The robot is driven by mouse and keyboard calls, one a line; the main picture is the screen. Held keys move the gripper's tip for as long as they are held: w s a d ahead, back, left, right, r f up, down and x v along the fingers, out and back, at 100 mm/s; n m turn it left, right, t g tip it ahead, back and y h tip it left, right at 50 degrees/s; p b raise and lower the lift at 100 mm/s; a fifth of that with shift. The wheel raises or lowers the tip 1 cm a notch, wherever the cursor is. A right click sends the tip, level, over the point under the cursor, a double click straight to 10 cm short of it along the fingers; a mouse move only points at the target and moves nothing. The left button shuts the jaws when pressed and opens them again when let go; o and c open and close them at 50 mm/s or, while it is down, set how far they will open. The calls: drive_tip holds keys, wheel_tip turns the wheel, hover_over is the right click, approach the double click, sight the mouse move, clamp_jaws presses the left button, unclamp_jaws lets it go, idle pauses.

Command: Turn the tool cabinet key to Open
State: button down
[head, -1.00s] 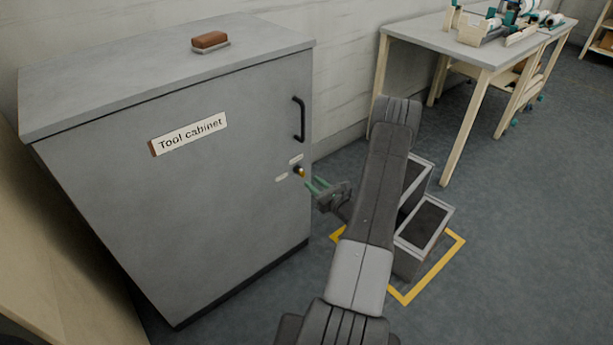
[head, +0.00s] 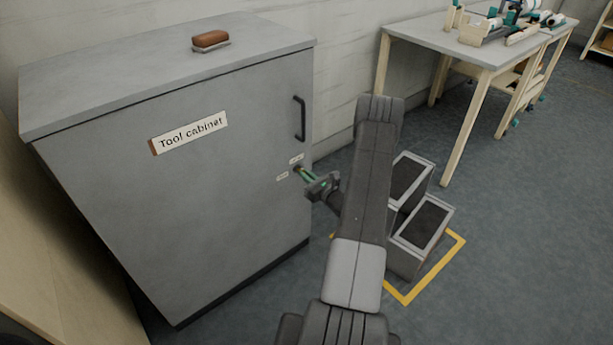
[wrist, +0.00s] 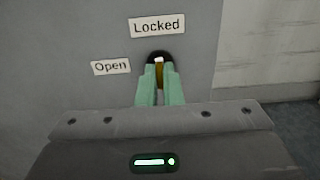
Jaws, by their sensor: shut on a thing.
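The grey tool cabinet (head: 200,200) stands at the left of the head view with its door shut. Its key (wrist: 160,72) is brass-coloured and sits in a dark round lock on the door's right side. The "Locked" label (wrist: 157,25) is above the lock and the "Open" label (wrist: 111,67) is to its left. The key stands upright, in line with "Locked". My gripper (head: 303,173) is at the lock; its green fingers (wrist: 160,85) are shut on the key and hide part of it.
A black door handle (head: 300,119) is above the lock. A brown brush-like block (head: 210,39) lies on the cabinet top. Two grey bins (head: 421,222) stand on the floor within a yellow outline, right of my arm. A table (head: 470,50) stands at the back right.

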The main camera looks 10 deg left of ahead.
drive_tip(key=shift+f+b, duration=0.1)
drive_tip(key=shift+b, duration=0.4)
drive_tip(key=n+b, duration=0.4)
drive_tip(key=b, duration=0.2)
drive_tip(key=n+b, duration=0.4)
drive_tip(key=b, duration=0.2)
drive_tip(key=n+b, duration=0.4)
drive_tip(key=b, duration=0.2)
drive_tip(key=shift+s+a+f, duration=0.15)
drive_tip(key=shift+f, duration=0.2)
drive_tip(key=n+b, duration=0.2)
drive_tip(key=shift+r+n+b, duration=0.15)
drive_tip(key=shift+n+b, duration=0.15)
drive_tip(key=shift+b, duration=0.1)
drive_tip(key=shift+r+n, duration=0.1)
drive_tip(key=shift+n, duration=1.5)
